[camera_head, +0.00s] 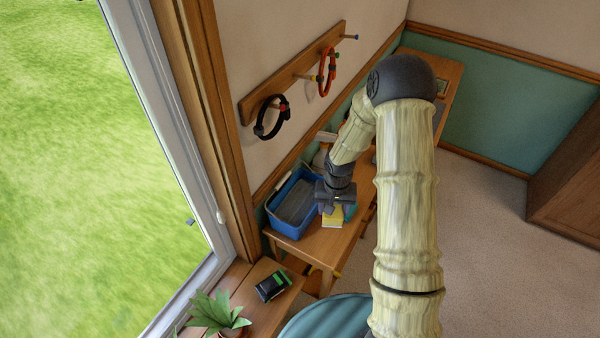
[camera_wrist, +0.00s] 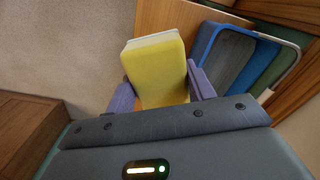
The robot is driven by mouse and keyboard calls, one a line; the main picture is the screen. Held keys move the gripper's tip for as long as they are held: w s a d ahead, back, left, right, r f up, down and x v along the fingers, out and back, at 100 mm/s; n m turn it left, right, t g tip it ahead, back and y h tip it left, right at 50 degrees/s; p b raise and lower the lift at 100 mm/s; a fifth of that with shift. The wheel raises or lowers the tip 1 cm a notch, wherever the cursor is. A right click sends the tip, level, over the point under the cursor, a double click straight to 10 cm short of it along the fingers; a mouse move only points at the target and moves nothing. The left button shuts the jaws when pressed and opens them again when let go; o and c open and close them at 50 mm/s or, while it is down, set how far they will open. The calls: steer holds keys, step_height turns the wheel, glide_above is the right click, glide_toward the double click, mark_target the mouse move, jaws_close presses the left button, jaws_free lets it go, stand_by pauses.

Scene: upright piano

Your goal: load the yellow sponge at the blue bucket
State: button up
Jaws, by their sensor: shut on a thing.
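The yellow sponge (camera_wrist: 158,72), with a pale layer along one end, is between the two purple fingers of my gripper (camera_wrist: 160,92) in the wrist view. My gripper is shut on it. In the head view the sponge (camera_head: 333,217) shows below my gripper (camera_head: 333,203), over the wooden bench; I cannot tell whether it touches the bench. The blue bucket (camera_head: 273,221) is a rectangular open tub on the bench, just left of my gripper. Its grey inside shows. The bucket's blue rim (camera_wrist: 207,40) also shows right of the sponge in the wrist view, apart from it.
The wooden bench (camera_head: 318,246) runs along the wall. A peg rail (camera_head: 290,78) above holds a black collar (camera_head: 262,120) and an orange one (camera_head: 327,72). A black-and-green box (camera_head: 272,286) and a potted plant (camera_head: 217,310) stand in front. A window is at left.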

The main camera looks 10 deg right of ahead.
steer(key=r+p, duration=0.1)
steer(key=r+n+p, duration=0.1)
steer(key=p, duration=0.1)
steer(key=r+p, duration=0.1)
steer(key=p, duration=0.1)
steer(key=shift+s, duration=0.25)
steer(key=shift+s+n+p, duration=0.1)
steer(key=shift+n+p, duration=0.4)
steer(key=shift+f, duration=0.15)
